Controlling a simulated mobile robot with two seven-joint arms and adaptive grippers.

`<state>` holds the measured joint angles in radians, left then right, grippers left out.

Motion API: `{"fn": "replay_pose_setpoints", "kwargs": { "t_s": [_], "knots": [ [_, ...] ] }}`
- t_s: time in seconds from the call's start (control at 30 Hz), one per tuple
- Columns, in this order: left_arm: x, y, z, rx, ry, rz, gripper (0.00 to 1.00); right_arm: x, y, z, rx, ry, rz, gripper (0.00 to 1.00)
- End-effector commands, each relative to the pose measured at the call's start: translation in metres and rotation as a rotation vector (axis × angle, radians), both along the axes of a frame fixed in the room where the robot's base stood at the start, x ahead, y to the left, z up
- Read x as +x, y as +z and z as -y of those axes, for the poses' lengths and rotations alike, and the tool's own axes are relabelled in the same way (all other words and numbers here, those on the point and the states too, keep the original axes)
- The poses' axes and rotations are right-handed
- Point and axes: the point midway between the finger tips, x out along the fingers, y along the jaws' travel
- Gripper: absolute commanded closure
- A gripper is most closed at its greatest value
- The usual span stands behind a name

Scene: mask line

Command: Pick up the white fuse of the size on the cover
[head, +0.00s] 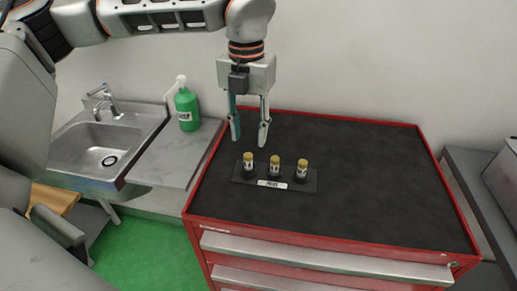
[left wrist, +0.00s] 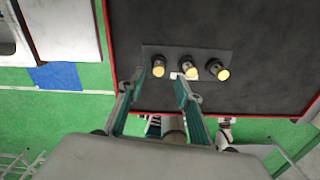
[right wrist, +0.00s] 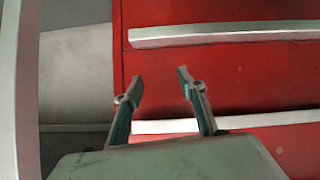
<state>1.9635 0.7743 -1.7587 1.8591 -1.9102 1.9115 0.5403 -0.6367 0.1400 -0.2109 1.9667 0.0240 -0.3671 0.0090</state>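Three fuses stand upright in a row in a dark holder (head: 240,180) on the cabinet top: left fuse (head: 248,161), middle fuse (head: 275,163), right fuse (head: 302,167). Each has a gold cap and a pale, marked band; the markings are too small to read. They also show in the left wrist view, the left one (left wrist: 158,68) just beyond my fingertips. My left gripper (head: 249,137) points down, open and empty, above and behind the left fuse. My right gripper (right wrist: 160,76) is open and empty, facing the red drawers. I cannot make out a cover.
A small white label (head: 272,184) sits on the holder's front. The red cabinet's black top (head: 375,190) is clear around the holder. A sink (head: 105,145) and a green pump bottle (head: 187,108) stand at left. A grey box (head: 505,175) is at far right.

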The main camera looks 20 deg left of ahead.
Motion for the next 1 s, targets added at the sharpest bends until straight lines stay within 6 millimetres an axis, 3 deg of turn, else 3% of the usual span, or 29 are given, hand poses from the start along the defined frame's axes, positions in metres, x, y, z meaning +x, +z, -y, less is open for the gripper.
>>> {"fn": "replay_pose_setpoints", "kwargs": {
  "t_s": [0.3,0.6,0.93,1.0],
  "knots": [
    [-0.002,-0.031,-0.001,0.001,-0.001,-0.004,0.65,-0.013,-0.012,-0.001,-0.002,0.002,-0.029,0.6],
    [-0.004,-0.07,-0.001,0.001,0.0,-0.003,0.65,-0.01,-0.006,-0.001,-0.001,0.002,-0.021,0.6],
    [-0.004,-0.078,-0.001,0.0,-0.001,-0.002,0.65,-0.006,-0.001,-0.001,0.001,0.002,-0.01,0.6],
    [-0.004,-0.077,-0.001,0.0,-0.001,-0.002,0.81,-0.006,-0.001,-0.001,0.001,0.002,-0.01,0.6]
  ]
}}
